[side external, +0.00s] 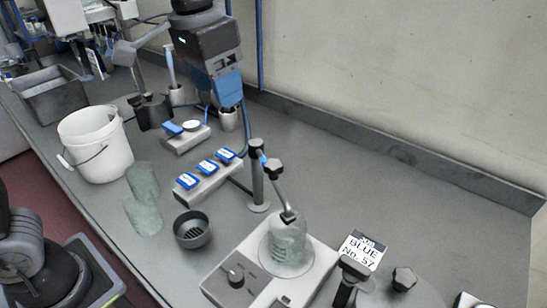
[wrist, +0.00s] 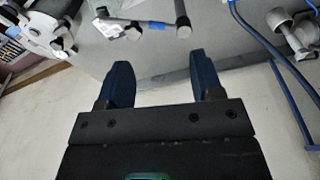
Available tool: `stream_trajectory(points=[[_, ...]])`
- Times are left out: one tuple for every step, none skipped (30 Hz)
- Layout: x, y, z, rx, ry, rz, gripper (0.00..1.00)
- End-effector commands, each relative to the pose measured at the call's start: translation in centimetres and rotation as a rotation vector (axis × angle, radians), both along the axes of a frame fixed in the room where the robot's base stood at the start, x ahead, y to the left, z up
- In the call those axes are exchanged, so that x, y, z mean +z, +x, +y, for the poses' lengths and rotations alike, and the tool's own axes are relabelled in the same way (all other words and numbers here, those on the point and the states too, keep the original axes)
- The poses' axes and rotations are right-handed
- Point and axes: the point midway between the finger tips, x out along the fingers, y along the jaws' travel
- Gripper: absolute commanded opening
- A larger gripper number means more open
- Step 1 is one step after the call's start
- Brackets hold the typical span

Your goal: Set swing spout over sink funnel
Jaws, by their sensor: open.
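The swing spout (side external: 280,187) is a thin grey tube with dark knobs and a blue band, joined to an upright post (side external: 257,185). Its lower end sits at the top of a clear glass vessel (side external: 289,246) on the white control box. The sink funnel (side external: 192,230), a dark round cup with a slotted bottom, stands left of the post, with no spout over it. My gripper (side external: 228,98) is above and behind the post, apart from the spout. In the wrist view my gripper (wrist: 160,60) has its blue fingers apart and empty; what appears to be the spout (wrist: 125,28) lies beyond them.
A white bucket (side external: 95,146), greenish clear jars (side external: 143,200) and a row of blue-topped switches (side external: 207,172) stand left of the post.

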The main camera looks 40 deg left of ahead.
Motion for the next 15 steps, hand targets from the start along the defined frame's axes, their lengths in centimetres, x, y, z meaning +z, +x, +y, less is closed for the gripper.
stream_trajectory(points=[[0.1,1.3,-1.7,-0.025,0.009,0.034,0.6],[0.2,1.9,-2.5,-0.037,0.015,0.052,0.6],[0.3,2.5,-3.4,-0.052,0.022,0.071,0.6],[0.3,2.9,-4.1,-0.061,0.027,0.086,0.6],[0.3,3.3,-4.7,-0.068,0.031,0.098,0.6],[0.3,3.6,-5.5,-0.078,0.037,0.112,0.6],[0.3,3.8,-5.9,-0.083,0.041,0.121,0.6],[0.2,4.0,-6.3,-0.088,0.044,0.128,0.6],[0.2,4.2,-6.7,-0.093,0.047,0.137,0.6],[0.2,4.3,-6.9,-0.096,0.049,0.141,0.6],[0.2,4.4,-7.1,-0.098,0.05,0.144,0.6],[0.1,4.4,-7.2,-0.099,0.052,0.146,0.6],[-0.1,4.4,-7.2,-0.1,0.052,0.148,0.6],[-0.2,4.4,-7.2,-0.1,0.052,0.149,0.6],[-0.6,4.4,-7.2,-0.1,0.053,0.15,0.6]])
